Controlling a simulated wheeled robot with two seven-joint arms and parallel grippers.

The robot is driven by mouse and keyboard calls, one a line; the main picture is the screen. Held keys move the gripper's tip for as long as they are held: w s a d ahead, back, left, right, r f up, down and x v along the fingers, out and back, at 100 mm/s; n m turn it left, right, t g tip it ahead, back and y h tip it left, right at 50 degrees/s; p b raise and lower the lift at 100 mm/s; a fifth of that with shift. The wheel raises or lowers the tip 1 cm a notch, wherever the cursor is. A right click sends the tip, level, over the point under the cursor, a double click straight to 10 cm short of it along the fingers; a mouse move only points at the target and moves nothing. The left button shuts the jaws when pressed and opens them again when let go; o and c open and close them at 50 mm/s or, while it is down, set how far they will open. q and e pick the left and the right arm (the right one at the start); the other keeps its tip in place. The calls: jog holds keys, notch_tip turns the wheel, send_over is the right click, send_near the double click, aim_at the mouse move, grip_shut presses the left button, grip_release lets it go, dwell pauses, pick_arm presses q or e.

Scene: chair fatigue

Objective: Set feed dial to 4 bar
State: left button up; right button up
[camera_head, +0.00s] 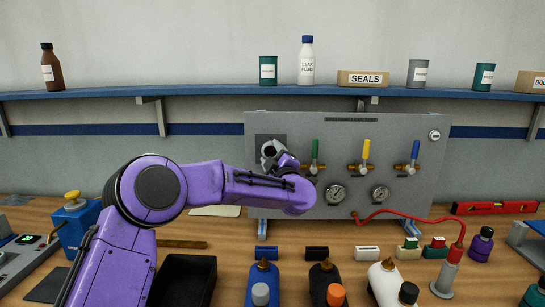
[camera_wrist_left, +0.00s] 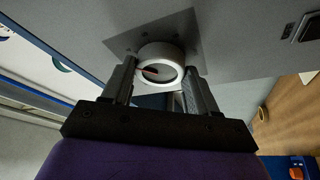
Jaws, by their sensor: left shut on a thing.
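The feed dial (camera_wrist_left: 170,53) is a round, pale knob with a dark reddish pointer on its face. It sits on a square grey plate (camera_head: 262,139) at the left of the grey upright panel (camera_head: 345,125). My left gripper (camera_head: 274,155) reaches it from the front and partly covers it in the head view. In the left wrist view its two dark fingers (camera_wrist_left: 161,80) stand one on each side of the dial, shut on it. The scale marks are not readable. My right gripper is not in view.
Green (camera_head: 314,149), yellow (camera_head: 366,149) and blue (camera_head: 415,150) valve handles stand right of the dial. Two gauges (camera_head: 334,194) (camera_head: 379,195) sit below. A red hose (camera_head: 410,213) runs from the panel. Several bottles and a black tray (camera_head: 186,280) occupy the bench front.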

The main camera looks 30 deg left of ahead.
pick_arm(q)
jog(key=shift+f, duration=0.1)
jog(key=o, duration=1.1)
jog(key=shift+s, duration=0.1)
jog(key=shift+c, duration=0.2)
jog(key=shift+s+d+f+b, duration=0.15)
jog(key=shift+s+d+b, duration=0.05)
jog(key=shift+d+b, duration=0.15)
jog(key=b+v, duration=0.3)
jog(key=v, duration=0.6)
jog(key=shift+s+d, duration=0.2)
jog(key=shift+d, duration=0.05)
